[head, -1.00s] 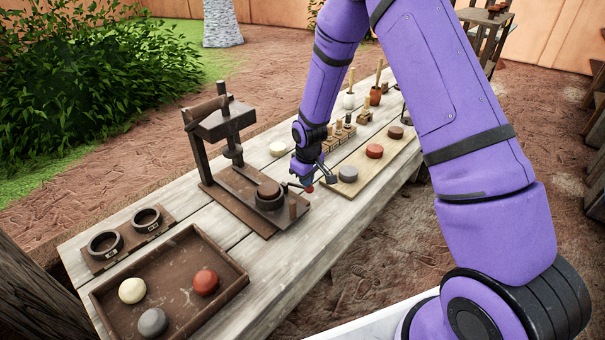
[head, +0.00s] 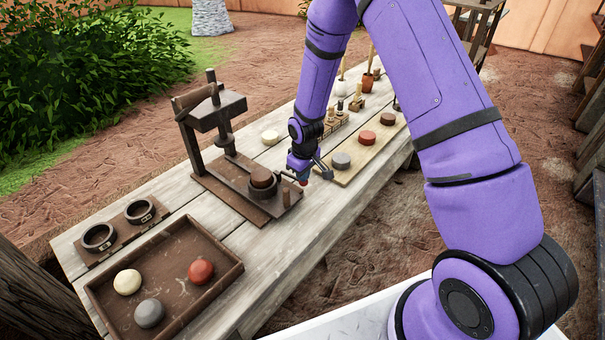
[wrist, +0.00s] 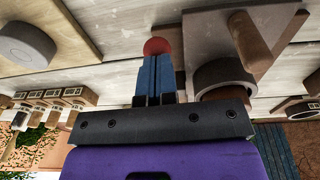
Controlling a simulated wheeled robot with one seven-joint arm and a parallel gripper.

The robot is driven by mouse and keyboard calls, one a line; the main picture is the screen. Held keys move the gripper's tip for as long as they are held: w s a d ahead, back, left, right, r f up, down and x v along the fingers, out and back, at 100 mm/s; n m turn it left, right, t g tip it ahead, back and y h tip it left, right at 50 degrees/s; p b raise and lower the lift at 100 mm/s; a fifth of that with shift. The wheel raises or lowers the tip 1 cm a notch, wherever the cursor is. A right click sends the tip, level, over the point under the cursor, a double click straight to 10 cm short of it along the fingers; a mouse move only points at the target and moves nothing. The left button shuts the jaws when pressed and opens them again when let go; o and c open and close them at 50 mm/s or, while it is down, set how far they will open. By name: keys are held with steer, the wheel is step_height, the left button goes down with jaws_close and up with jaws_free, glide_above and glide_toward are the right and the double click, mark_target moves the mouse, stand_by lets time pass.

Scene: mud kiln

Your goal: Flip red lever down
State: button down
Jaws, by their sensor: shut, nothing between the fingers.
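The red lever's knob (head: 303,183) shows at the right side of the press's base, partly hidden by my gripper. In the wrist view the red knob (wrist: 157,46) is right at my fingertips. My gripper (head: 302,175) is shut, with its blue fingers (wrist: 155,72) together and nothing between them. Its tips meet the knob from above in the head view; I cannot tell how firmly they touch. The lever's arm tilts down toward the knob. The dark brown press (head: 220,118) stands on the table, with a brown lump (head: 262,177) standing up in its ring.
A plank with several clay discs (head: 341,161) lies just right of my gripper. A brown tray (head: 165,330) with three balls and a board with two rings (head: 98,237) are at the near left. Small stamps stand behind my gripper. Bare wood (head: 300,235) lies in front.

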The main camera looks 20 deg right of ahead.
step_height(320, 180, up, 13)
steer(key=s, duration=0.2)
stand_by(0.5)
steer(key=shift+s, duration=0.1)
steer(key=s+d+r+m+t, duration=0.1)
steer(key=s+d+r, duration=0.1)
steer(key=s+r, duration=0.6)
steer(key=s+d+r+m+t, duration=0.1)
steer(key=s+r+m, duration=0.15)
steer(key=r, duration=0.95)
steer(key=s+d+r+m+t, duration=0.1)
steer(key=s+r, duration=0.3)
steer(key=s, duration=0.6)
steer(key=s+d+r+m, duration=0.1)
steer(key=s+r, duration=0.3)
steer(key=s, duration=0.6)
steer(key=shift+s+r+t, duration=0.2)
steer(key=shift+r+t, duration=0.05)
steer(key=shift+t, duration=0.15)
